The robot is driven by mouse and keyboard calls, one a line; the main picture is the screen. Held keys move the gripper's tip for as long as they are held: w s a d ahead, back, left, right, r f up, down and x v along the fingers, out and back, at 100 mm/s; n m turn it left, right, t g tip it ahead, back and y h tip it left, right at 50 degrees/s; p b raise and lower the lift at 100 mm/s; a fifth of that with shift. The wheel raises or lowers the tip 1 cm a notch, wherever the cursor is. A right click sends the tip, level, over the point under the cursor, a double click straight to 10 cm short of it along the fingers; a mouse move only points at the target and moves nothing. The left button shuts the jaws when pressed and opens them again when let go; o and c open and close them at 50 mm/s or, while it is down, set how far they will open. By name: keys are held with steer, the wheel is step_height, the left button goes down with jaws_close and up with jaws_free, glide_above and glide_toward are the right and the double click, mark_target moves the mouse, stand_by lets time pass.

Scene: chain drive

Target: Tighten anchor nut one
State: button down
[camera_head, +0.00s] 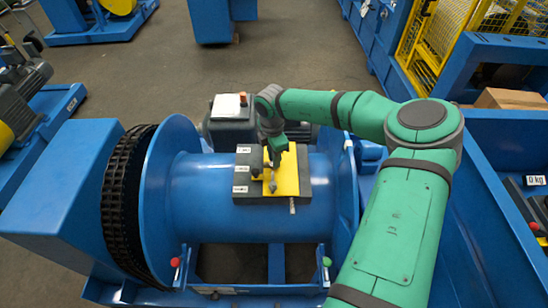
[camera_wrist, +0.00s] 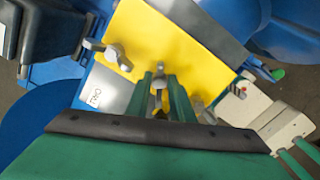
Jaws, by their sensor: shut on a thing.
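A yellow plate (camera_head: 289,172) lies on a dark pad (camera_head: 243,197) on top of the blue drum (camera_head: 205,190). Several small grey winged nuts stand on the plate. In the wrist view, one nut (camera_wrist: 158,82) is between the green fingers of my gripper (camera_wrist: 160,88), which is shut on it. A second nut (camera_wrist: 115,55) stands free at the upper left. A third grey part (camera_wrist: 203,113) shows to the right, partly hidden by the finger. In the head view my gripper (camera_head: 275,160) reaches down onto the plate. I cannot read which nut is number one.
White labels (camera_head: 241,189) line the pad's left edge. A black chain (camera_head: 122,190) wraps the drum's left flange. A dark motor box (camera_head: 232,108) stands behind the drum. A blue bin (camera_head: 500,200) is at the right, and open floor (camera_head: 160,80) lies behind.

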steer(key=shift+d+m, duration=0.1)
steer(key=shift+m, duration=0.4)
stand_by(1.0)
steer(key=c, duration=1.9)
jaws_free()
steer(key=shift+o, duration=0.2)
steer(key=shift+w, duration=0.1)
steer(key=shift+r, duration=0.15)
step_height(320, 180, up, 10)
steer(key=shift+s+a+r, duration=0.25)
steer(key=shift+s, duration=0.1)
